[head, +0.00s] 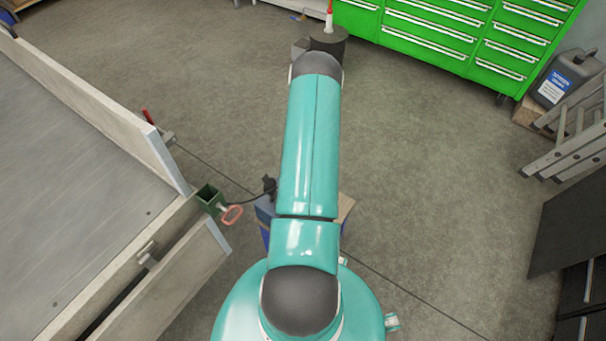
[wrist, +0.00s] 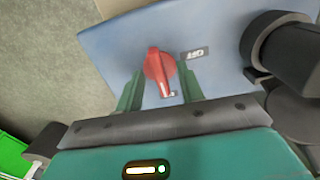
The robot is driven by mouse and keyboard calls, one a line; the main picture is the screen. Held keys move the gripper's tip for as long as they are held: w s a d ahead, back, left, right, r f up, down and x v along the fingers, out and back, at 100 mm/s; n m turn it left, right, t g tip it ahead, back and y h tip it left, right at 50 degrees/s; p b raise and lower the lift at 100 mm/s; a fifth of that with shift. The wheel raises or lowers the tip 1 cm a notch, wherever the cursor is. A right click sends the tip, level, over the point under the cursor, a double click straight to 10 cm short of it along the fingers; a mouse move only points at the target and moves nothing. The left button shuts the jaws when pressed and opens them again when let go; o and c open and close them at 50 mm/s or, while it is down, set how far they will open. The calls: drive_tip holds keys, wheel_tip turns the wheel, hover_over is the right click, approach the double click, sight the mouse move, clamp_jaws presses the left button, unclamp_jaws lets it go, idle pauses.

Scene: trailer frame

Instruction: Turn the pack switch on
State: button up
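The pack switch is a red rotary knob (wrist: 157,66) on a blue-grey panel (wrist: 112,50), seen in the wrist view. An OFF label (wrist: 195,54) sits just right of the knob. A small white mark shows at the knob's lower end, partly unreadable. My gripper (wrist: 161,72) is open, with one green finger on each side of the knob. I cannot tell whether either finger touches it. In the head view, a blue box (head: 264,212) shows partly behind my arm; my gripper is hidden there.
A grey trailer bed (head: 75,190) with raised side boards fills the left. Green drawer cabinets (head: 430,35) stand at the back and a ladder (head: 575,135) at right. Open floor lies between.

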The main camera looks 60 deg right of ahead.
drive_tip(key=shift+r, duration=2.9)
